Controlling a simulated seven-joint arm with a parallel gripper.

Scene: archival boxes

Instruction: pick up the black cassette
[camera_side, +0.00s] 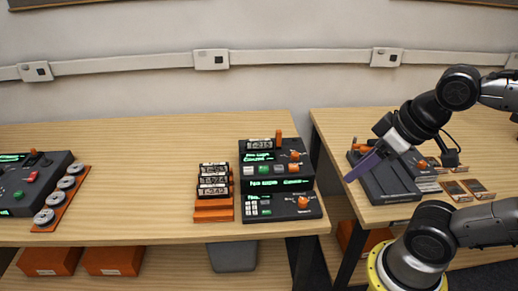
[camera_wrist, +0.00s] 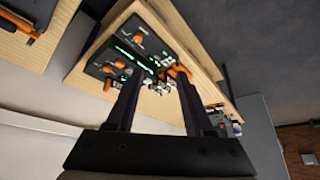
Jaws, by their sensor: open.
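Several black cassettes with pale labels (camera_side: 213,180) stand in a row on an orange rack (camera_side: 213,214) on the left table. Another similar labelled black piece (camera_side: 259,144) sits on top of the black console beside the rack. I cannot tell which one the task means. My gripper (camera_side: 349,180) is over the right table's near left side, tilted down to the left, well apart from the cassettes. It is open and empty. In the wrist view, its two dark fingers (camera_wrist: 159,73) are spread, with small black-and-white pieces (camera_wrist: 160,88) partly hidden beyond them.
The black console (camera_side: 280,190) has green displays and orange knobs. A gap separates the two tables. A dark ridged unit (camera_side: 385,182) lies below my gripper. Another console (camera_side: 30,180) and an orange strip of round pieces (camera_side: 62,197) are far left. The left table's middle is clear.

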